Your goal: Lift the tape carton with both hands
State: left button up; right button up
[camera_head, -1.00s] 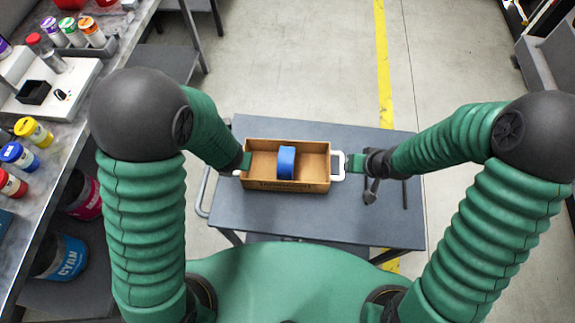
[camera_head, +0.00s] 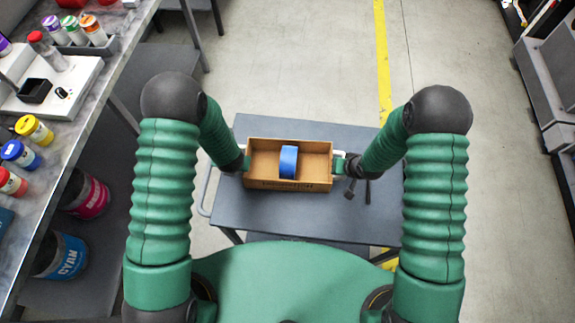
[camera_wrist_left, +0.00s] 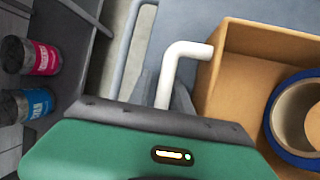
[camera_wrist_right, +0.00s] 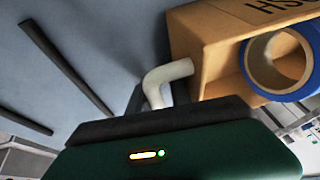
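The tape carton (camera_head: 262,185) is an open brown box near the middle of the grey table, with a blue tape roll (camera_head: 288,162) inside. White handles stick out at its ends; the left handle (camera_wrist_left: 185,52) and right handle (camera_wrist_right: 168,72) show in the wrist views. My left gripper (camera_head: 243,163) is at the left end and my right gripper (camera_head: 340,164) at the right end. Each handle runs down between or behind dark fingers, partly hidden by the gripper body. I cannot tell whether either gripper is shut. A gap under the carton cannot be made out.
The grey table (camera_head: 300,217) has bare space around the carton. Dark tools (camera_head: 358,188) lie just right of my right gripper. A bench (camera_head: 75,110) with colored bottles stands at the left, with ink buckets (camera_head: 68,257) below. A grey shelf unit (camera_head: 545,90) is at the right.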

pick_arm(q)
jog(key=shift+d, duration=0.25)
grip_shut()
pick_arm(e)
jog(key=shift+d, duration=0.25)
grip_shut()
pick_arm(q)
jog(key=shift+a, duration=0.1)
pick_arm(e)
jog(key=shift+a, duration=0.1)
dwell(0.4)
